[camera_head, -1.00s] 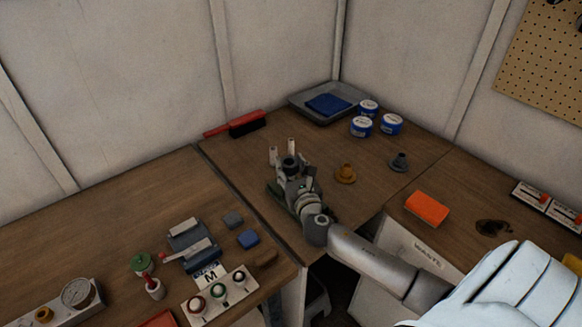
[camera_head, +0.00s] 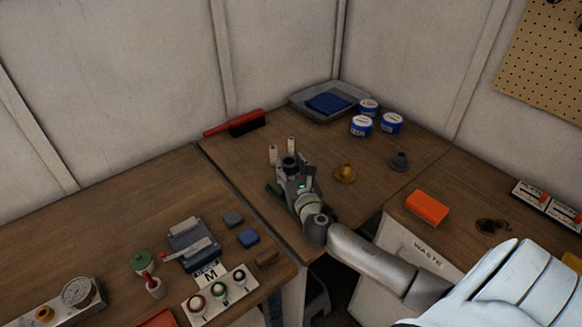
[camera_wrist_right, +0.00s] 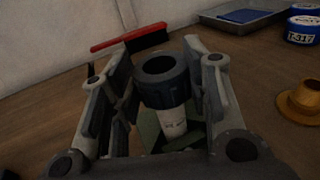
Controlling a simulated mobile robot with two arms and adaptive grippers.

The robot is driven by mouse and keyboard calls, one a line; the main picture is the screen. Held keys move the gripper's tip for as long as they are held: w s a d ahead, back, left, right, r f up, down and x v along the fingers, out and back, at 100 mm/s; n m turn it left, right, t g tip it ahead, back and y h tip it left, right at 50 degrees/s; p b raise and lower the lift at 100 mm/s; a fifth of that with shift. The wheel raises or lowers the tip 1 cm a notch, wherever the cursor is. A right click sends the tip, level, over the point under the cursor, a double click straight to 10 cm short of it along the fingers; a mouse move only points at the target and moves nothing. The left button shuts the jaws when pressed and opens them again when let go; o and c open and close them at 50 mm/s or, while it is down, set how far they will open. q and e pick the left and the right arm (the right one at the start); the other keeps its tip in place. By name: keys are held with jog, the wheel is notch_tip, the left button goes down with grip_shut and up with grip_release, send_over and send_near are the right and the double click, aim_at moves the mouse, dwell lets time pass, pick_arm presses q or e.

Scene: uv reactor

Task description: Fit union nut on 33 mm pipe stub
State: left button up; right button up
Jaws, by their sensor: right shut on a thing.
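My right gripper (camera_head: 292,178) is on the middle bench. Its two fingers (camera_wrist_right: 163,92) stand on either side of a dark grey ring-shaped union nut (camera_wrist_right: 163,80) and are shut on it. The nut also shows in the head view (camera_head: 290,162). Its open top faces up. A pale pipe stub (camera_wrist_right: 173,123) stands directly below the nut, roughly in line with it, above a green base (camera_wrist_right: 150,131). How far the nut sits over the stub is hidden. My left gripper is not in view.
Blue-and-white tins (camera_head: 361,126), a tray (camera_head: 354,96) and a red brush (camera_head: 236,124) are farther back.

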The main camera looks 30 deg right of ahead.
aim_at(291, 175)
jog(key=shift+f, duration=0.2)
jog(key=shift+f+b, duration=1.25)
jog(key=shift+f, duration=0.15)
jog(key=o, duration=1)
jog(key=v, duration=1.2)
